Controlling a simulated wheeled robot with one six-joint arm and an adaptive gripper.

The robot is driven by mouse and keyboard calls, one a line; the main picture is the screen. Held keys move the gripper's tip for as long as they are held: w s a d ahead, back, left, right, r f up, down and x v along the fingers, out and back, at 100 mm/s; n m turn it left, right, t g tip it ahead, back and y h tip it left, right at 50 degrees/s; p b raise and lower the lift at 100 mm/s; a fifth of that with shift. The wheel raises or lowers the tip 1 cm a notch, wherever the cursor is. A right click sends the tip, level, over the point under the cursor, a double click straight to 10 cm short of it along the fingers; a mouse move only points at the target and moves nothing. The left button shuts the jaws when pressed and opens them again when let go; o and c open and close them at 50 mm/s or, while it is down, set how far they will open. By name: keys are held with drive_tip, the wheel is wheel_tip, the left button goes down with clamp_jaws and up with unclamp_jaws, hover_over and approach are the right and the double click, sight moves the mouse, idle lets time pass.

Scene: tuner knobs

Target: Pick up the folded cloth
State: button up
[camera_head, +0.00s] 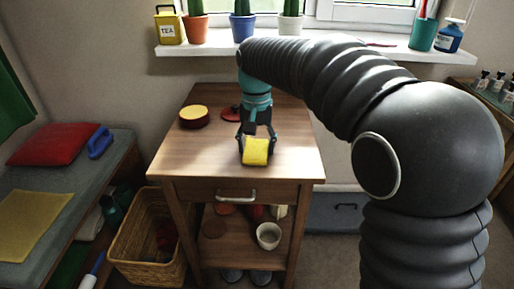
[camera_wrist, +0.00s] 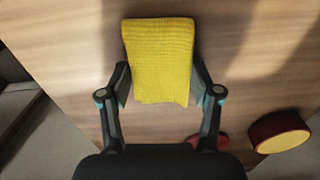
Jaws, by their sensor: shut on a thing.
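The folded cloth is yellow with a ribbed weave. In the head view the folded cloth (camera_head: 256,151) is at the front middle of the wooden cabinet top (camera_head: 290,155). My gripper (camera_head: 257,143) reaches down over it from behind. In the wrist view the folded cloth (camera_wrist: 160,55) lies between the two fingers of my gripper (camera_wrist: 160,85), which are shut on its sides near its lower half. I cannot tell whether the cloth is clear of the wood or touching it.
A round dark red tin with a yellow top (camera_head: 194,116) stands at the cabinet's left, and a flat red disc (camera_head: 231,114) lies behind my gripper. The right part of the top is clear. A windowsill (camera_head: 330,50) with pots runs behind. A wicker basket (camera_head: 145,250) stands lower left.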

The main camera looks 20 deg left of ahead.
sight(256, 145)
drive_tip(key=shift+r, duration=0.45)
wheel_tip(256, 145, up, 4)
drive_tip(key=shift+f+p, duration=0.25)
drive_tip(key=shift+p, duration=0.05)
drive_tip(key=s+d+r, duration=0.5)
drive_tip(key=d+r, duration=0.1)
drive_tip(key=d, duration=0.4)
drive_tip(key=shift+s+d+r, duration=0.15)
drive_tip(key=shift+s+r, duration=0.1)
drive_tip(key=shift+o, duration=1.1)
drive_tip(key=shift+c, duration=0.9)
